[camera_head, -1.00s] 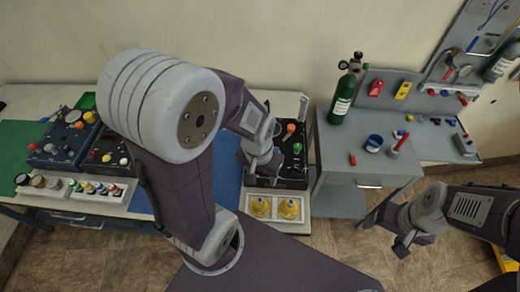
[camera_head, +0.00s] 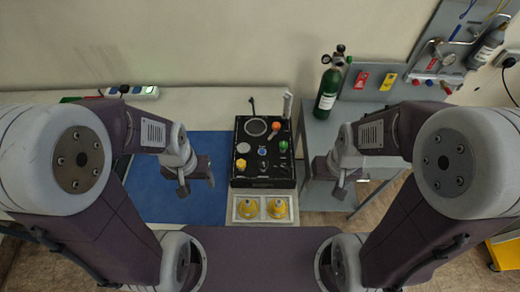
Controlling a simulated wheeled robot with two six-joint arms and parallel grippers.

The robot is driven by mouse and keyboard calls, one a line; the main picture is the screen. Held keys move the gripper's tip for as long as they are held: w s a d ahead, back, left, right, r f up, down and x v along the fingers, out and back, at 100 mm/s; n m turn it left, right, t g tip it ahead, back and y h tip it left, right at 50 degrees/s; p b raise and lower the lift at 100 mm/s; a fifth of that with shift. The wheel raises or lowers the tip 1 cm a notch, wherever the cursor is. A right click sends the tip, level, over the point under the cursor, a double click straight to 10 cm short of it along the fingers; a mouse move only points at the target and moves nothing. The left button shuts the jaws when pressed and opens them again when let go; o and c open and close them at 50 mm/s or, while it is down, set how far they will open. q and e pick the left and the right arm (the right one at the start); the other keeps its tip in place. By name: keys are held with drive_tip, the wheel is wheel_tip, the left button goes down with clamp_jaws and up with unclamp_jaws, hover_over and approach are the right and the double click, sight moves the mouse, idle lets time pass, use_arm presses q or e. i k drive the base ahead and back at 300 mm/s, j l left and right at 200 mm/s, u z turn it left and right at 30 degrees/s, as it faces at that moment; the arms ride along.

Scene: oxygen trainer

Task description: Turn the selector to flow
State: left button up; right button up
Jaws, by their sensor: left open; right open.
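A black trainer panel (camera_head: 240,178) stands on the bench in the middle of the head view. It carries an orange knob (camera_head: 276,126), a yellow knob (camera_head: 241,164), a green knob (camera_head: 283,146), a round dial (camera_head: 256,127) and small dark knobs or switches near its front. Which one is the selector, and its setting, I cannot tell from the tiny markings. My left gripper (camera_head: 196,187) is open and empty, left of the panel above the blue mat. My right gripper (camera_head: 338,190) is open and empty, right of the panel near the grey cabinet. Neither touches the panel.
A tray with two yellow-based items (camera_head: 249,208) sits in front of the panel. The blue mat (camera_head: 150,200) is clear. A green cylinder (camera_head: 327,92) stands on the grey cabinet at right.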

sight(284, 171)
drive_tip(key=k+l+u, duration=0.1)
drive_tip(key=u, duration=0.25)
drive_tip(key=k+l+u, duration=0.15)
drive_tip(key=u, duration=0.2)
drive_tip(key=k+u, duration=0.15)
drive_tip(key=u, duration=0.2)
